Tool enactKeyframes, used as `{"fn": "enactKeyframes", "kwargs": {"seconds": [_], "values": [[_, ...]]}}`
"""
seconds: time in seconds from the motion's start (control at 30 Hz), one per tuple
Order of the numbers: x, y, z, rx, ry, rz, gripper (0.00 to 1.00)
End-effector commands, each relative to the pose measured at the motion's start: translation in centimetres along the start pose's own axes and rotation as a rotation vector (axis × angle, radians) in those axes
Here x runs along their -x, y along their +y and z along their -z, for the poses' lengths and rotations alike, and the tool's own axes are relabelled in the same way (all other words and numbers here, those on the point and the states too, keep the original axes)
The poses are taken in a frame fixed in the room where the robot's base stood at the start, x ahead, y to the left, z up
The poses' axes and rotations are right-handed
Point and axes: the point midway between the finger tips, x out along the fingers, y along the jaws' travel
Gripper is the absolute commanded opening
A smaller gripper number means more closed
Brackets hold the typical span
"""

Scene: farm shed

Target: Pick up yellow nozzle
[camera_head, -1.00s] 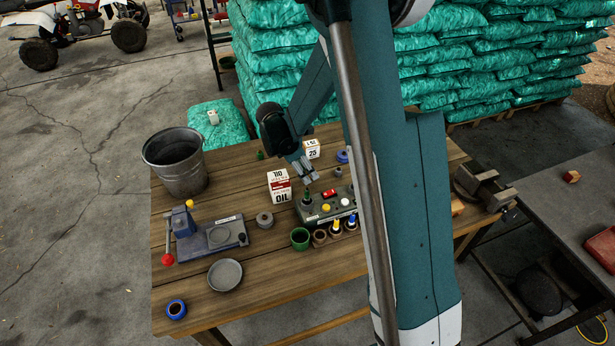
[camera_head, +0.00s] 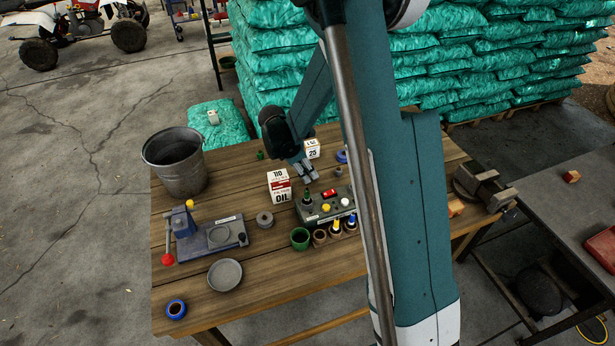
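A small yellow-tipped piece that looks like the yellow nozzle (camera_head: 336,225) stands upright in a row of holders at the front of the grey control box (camera_head: 313,218). A similar blue-and-white-tipped piece (camera_head: 351,222) stands just right of it. My gripper (camera_head: 309,176) hangs pointing down over the back of the wooden table, behind the control box and to the right of the oil box. It is apart from the yellow nozzle and seems to hold nothing. Its fingers are too small to tell how far they are apart.
An oil box (camera_head: 280,187), a green cup (camera_head: 300,239), a metal bucket (camera_head: 176,166), a press with a red knob (camera_head: 208,236) and a round dish (camera_head: 225,275) stand on the table (camera_head: 270,285). A vise (camera_head: 484,187) is at the right. The front middle is clear.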

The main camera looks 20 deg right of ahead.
Motion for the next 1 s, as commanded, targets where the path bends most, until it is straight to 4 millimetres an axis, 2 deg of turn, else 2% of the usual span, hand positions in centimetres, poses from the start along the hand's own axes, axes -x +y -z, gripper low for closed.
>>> {"fn": "enactKeyframes", "kwargs": {"seconds": [0.57, 0.77, 1.0], "values": [[0.7, 0.0, -0.3, 0.000, 0.000, 0.000, 0.09], [2.3, 0.0, -0.9, 0.000, 0.000, 0.000, 0.09], [5.1, 0.0, -2.1, 0.000, 0.000, 0.000, 0.09]]}}
